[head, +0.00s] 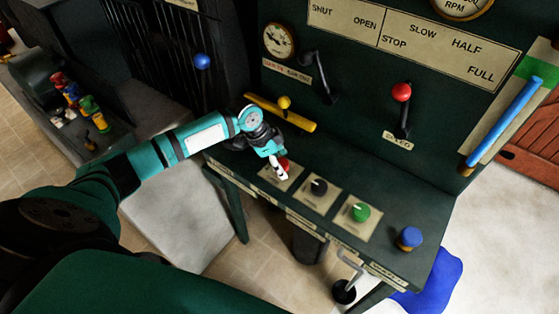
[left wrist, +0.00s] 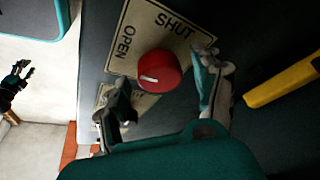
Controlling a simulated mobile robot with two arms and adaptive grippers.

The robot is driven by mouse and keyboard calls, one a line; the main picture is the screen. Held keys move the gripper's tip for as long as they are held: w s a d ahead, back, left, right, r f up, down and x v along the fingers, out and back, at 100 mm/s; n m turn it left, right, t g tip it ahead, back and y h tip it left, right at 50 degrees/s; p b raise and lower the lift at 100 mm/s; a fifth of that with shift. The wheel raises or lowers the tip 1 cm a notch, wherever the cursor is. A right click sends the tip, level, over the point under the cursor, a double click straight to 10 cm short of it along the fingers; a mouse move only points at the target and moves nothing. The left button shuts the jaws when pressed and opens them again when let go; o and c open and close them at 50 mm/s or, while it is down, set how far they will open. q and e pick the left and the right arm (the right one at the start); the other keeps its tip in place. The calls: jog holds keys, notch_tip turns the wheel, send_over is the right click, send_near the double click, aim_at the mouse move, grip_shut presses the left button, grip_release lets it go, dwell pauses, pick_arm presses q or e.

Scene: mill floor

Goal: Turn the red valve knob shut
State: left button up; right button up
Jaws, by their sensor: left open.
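The red valve knob (left wrist: 160,72) sits on a cream plate (left wrist: 146,35) marked OPEN and SHUT in the left wrist view. A white mark on the knob's face points to the left, toward the OPEN side. In the head view the red knob (head: 285,164) shows partly behind my left gripper (head: 279,172). My left gripper (left wrist: 168,100) is open, with one finger on each side of the knob's near edge in the left wrist view. I cannot tell whether the fingers touch it. My right gripper is not visible in the head view.
A black knob (head: 318,187), a green knob (head: 359,212) and a blue knob (head: 409,238) line the bench to the right. A yellow bar (head: 280,113) lies behind the gripper. A red-balled lever (head: 401,93) is on the upright panel. A blue patch (head: 436,280) lies on the floor.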

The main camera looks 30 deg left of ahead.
pick_arm(q)
jog(key=shift+c, duration=0.4)
jog(key=c, duration=1.1)
